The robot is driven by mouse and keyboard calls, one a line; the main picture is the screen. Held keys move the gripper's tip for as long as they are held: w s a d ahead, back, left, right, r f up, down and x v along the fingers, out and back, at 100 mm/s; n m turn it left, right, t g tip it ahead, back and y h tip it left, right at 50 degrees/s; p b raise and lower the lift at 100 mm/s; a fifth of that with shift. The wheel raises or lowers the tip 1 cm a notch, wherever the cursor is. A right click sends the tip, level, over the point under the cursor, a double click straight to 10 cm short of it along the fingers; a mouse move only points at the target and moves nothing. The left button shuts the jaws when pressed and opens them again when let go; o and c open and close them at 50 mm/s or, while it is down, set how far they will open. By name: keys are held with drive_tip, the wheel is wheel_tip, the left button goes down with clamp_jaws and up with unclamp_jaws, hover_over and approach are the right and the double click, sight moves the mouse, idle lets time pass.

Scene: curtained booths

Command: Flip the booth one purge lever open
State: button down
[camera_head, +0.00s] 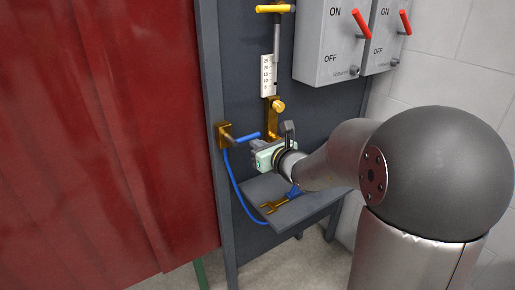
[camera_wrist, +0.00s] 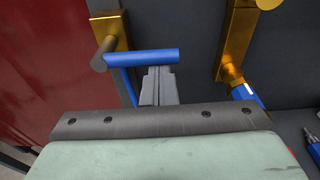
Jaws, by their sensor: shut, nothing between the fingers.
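A blue lever (camera_head: 247,137) sticks out sideways to the right from a brass valve block (camera_head: 225,134) on the grey panel, beside the red curtain. In the wrist view the lever (camera_wrist: 142,57) lies nearly level, with its brass block (camera_wrist: 112,30) behind its left end. No booth label is legible on it. My gripper (camera_wrist: 160,78) is shut and empty. Its fingertips are right at the middle-to-right part of the lever, with the tips partly behind it in the picture; I cannot tell whether they touch. In the head view my gripper (camera_head: 258,145) is just below and right of the lever.
A brass fitting with a knob (camera_head: 276,106) stands right of the lever, below a scale (camera_head: 267,75) and yellow T-handle (camera_head: 273,9). Grey switch boxes (camera_head: 328,50) have red levers. A shelf (camera_head: 300,208) below holds a brass forked tool (camera_head: 272,206). Red curtain (camera_head: 110,140) at left.

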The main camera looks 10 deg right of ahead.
drive_tip(key=shift+w+r, duration=0.1)
drive_tip(key=shift+r, duration=0.2)
wheel_tip(320, 180, down, 6)
drive_tip(key=r+b, duration=0.1)
drive_tip(key=b, duration=0.5)
drive_tip(key=r+p+v, duration=0.1)
drive_tip(key=p+v, duration=0.1)
drive_tip(key=v, duration=0.7)
drive_tip(key=s+a+f+n+g+y+p, duration=0.1)
drive_tip(key=s+a+n+g+y+p, duration=0.2)
drive_tip(key=s+a+n+g+p, duration=0.75)
drive_tip(key=s+d+n+g+h+p, duration=0.1)
drive_tip(key=s+d+n+g+h, duration=0.1)
drive_tip(key=s+n+h, duration=0.2)
drive_tip(key=s+d+n+g+h+p, duration=0.1)
drive_tip(key=s+n+h, duration=0.3)
drive_tip(key=s+n, duration=0.6)
drive_tip(key=d+f+n+g, duration=0.1)
drive_tip(key=n, duration=0.7)
drive_tip(key=shift+d, duration=0.3)
